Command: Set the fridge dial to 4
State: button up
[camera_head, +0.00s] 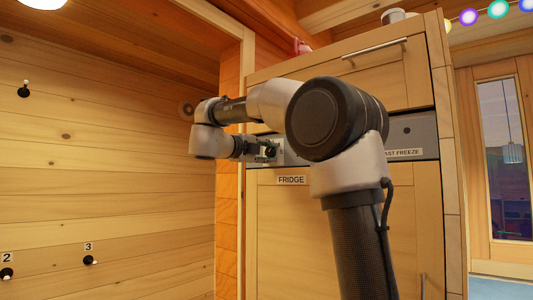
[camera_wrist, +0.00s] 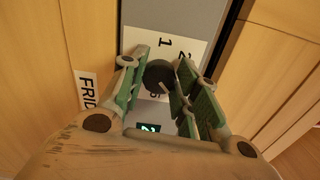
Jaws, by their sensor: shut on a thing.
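The fridge dial (camera_wrist: 158,76) is a dark round knob on a white plate (camera_wrist: 190,46) with printed numbers. In the wrist view, 1 and 2 show above the dial and part of a 5 shows below it. My gripper (camera_wrist: 160,70) is shut on the dial, with green pads on both sides of it. The pads and fingers hide part of the number ring, and I cannot tell the dial's setting from its pointer. A small green lit display (camera_wrist: 149,128) below the dial is partly cut off by my gripper; its digit looks like a 2.
The FRIDGE label (camera_head: 291,180) is on the wooden door below the panel. A FAST FREEZE label (camera_head: 403,153) is on the panel to the right, partly behind my arm. A log wall with numbered hooks (camera_head: 90,260) stands at the left. A glazed door (camera_head: 505,150) is at the right.

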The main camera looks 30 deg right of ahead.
jog(key=o, duration=1)
jog(key=v, duration=1.2)
jog(key=shift+w, duration=0.1)
